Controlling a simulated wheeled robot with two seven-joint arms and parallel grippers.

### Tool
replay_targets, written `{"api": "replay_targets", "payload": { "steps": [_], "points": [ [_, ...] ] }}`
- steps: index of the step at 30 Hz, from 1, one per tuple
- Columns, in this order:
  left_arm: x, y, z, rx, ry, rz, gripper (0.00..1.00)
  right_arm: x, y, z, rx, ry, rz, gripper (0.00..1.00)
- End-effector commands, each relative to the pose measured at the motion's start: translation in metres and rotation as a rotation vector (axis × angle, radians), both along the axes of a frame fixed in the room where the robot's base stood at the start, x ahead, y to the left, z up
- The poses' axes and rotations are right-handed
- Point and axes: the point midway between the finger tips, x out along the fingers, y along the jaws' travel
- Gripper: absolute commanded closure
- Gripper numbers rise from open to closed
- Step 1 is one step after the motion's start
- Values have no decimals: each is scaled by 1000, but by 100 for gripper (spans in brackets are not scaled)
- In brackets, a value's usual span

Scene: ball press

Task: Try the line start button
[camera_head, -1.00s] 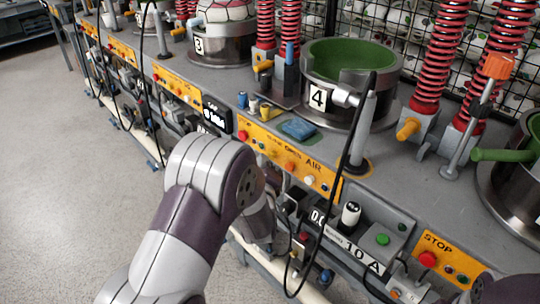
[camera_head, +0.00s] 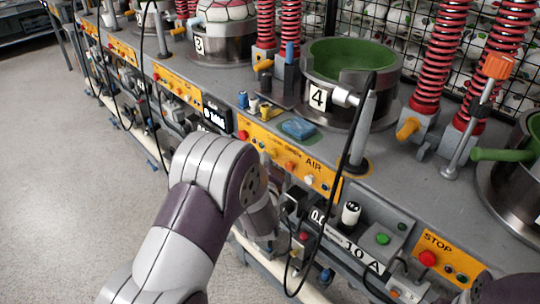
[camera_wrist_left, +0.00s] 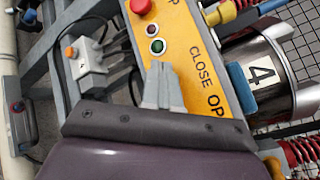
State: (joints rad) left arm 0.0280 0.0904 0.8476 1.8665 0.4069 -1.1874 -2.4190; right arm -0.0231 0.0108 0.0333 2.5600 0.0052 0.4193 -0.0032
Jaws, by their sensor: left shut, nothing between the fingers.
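A yellow control panel (camera_wrist_left: 190,62) fills the upper middle of the left wrist view. It carries a green button (camera_wrist_left: 157,46), a dark button (camera_wrist_left: 152,30) with a pale rim, and a red mushroom button (camera_wrist_left: 141,6). The lettering "CLOSE" and "OP" runs beside them. No label reading line start is legible. My left gripper (camera_wrist_left: 161,68) is shut and empty, its tips just below the green button in the picture. I cannot tell whether they touch it. In the head view the yellow panel (camera_head: 325,182) is partly hidden by my left arm. My right gripper is out of view.
A black cable hangs in front. A grey box with a green button (camera_head: 382,238) and a yellow STOP panel (camera_head: 440,247) lie right.

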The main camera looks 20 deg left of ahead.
Motion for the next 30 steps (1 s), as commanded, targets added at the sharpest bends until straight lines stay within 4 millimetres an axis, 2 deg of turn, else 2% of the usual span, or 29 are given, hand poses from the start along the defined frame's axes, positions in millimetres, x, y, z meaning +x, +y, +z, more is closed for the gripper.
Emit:
{"api": "replay_targets", "payload": {
  "steps": [13,23,30],
  "points": [
    [1,0,0,0,0,0,100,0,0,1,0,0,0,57],
    [-14,6,1,1,0,0,100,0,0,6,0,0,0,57],
    [-15,6,0,0,0,0,100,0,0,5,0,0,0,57]
  ]
}}
